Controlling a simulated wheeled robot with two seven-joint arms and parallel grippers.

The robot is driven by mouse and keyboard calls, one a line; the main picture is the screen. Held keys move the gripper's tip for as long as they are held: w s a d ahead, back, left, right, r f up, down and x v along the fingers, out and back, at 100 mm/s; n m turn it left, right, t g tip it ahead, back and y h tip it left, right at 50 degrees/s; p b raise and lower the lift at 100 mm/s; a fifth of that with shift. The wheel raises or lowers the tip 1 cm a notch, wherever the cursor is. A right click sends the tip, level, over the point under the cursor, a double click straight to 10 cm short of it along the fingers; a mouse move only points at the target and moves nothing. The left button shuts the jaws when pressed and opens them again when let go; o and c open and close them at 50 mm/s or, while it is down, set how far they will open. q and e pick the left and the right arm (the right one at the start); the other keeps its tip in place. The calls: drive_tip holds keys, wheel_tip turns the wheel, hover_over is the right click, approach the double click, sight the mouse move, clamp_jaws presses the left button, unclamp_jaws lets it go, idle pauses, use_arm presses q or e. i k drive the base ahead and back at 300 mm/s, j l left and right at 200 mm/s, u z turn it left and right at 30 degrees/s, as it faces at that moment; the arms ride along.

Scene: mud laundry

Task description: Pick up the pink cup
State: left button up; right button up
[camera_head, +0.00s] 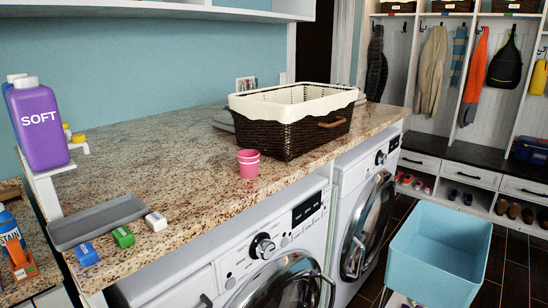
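The pink cup (248,164) stands upright on the speckled granite counter (190,165), close to its front edge above the washing machine. It is a small cup with pale bands near its rim. It stands just left of the dark wicker basket, with a small gap of counter showing near it. Neither of my grippers shows in the head view.
The wicker basket (292,132) with a cream liner stands behind and right of the cup. A grey tray (97,222), small blue, green and white boxes and a purple SOFT bottle (38,125) are at left. A blue bin (438,254) stands at lower right.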

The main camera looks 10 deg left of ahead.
sight(248, 160)
drive_tip(key=i+l, duration=0.15)
drive_tip(key=l, duration=0.15)
drive_tip(key=i+l+u, duration=0.1)
drive_tip(key=l, duration=0.2)
drive_tip(key=i+l, duration=0.2)
drive_tip(key=i+l+u, duration=0.15)
drive_tip(key=l, duration=0.3)
drive_tip(key=i+l, duration=0.1)
drive_tip(key=l, duration=0.2)
